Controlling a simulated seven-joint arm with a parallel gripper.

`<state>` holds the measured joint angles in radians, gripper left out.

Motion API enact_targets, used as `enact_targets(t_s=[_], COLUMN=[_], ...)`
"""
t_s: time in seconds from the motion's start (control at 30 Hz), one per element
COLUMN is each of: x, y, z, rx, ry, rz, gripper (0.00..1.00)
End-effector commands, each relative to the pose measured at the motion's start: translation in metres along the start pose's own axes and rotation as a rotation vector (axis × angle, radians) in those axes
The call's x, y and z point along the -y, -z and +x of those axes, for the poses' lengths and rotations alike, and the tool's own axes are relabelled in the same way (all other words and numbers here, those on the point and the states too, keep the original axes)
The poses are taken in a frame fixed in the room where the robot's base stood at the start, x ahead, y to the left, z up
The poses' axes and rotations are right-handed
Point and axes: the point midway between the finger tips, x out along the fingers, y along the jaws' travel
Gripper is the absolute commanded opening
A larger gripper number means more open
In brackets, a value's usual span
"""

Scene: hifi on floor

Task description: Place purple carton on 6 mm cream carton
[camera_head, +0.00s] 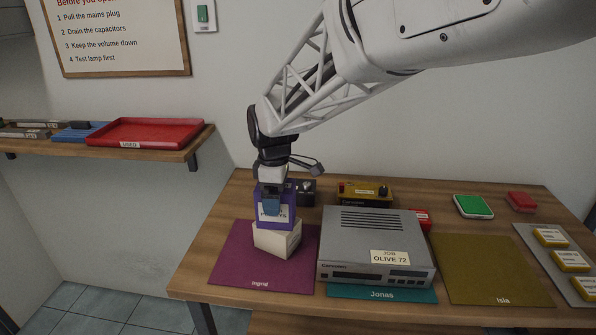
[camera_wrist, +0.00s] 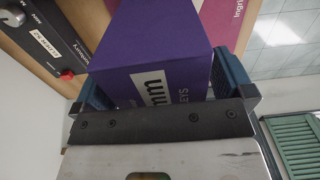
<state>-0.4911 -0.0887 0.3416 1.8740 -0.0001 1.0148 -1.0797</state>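The purple carton (camera_head: 289,212) is between the blue fingers of my gripper (camera_head: 272,203), which is shut on it. In the wrist view the purple carton (camera_wrist: 150,45) fills the space between both fingers, and its white label reads partly "mm" and "KEYS". The cream carton (camera_head: 277,241) stands on the purple mat marked Ingrid, directly below the purple carton. The purple carton's lower edge meets the cream carton's top in the head view; I cannot tell whether it rests on it or hovers just above. The cream carton's label is not readable.
A grey hi-fi unit (camera_head: 372,240) tagged "JOB OLIVE 72" stands close to the right, on the teal Jonas mat (camera_head: 382,294). A dark box with knobs (camera_head: 305,191) and a yellow device (camera_head: 365,192) stand behind. The olive Isla mat (camera_head: 490,270) is clear.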

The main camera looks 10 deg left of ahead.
Motion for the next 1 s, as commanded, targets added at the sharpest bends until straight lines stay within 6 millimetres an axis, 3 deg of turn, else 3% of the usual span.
enact_targets(t_s=[0.47,1.0], x=[0.0,0.0], y=[0.0,0.0], z=[-0.01,-0.086], rx=[-0.001,-0.001], ry=[-0.002,-0.002], rz=[0.0,0.0], gripper=[1.0,1.0])
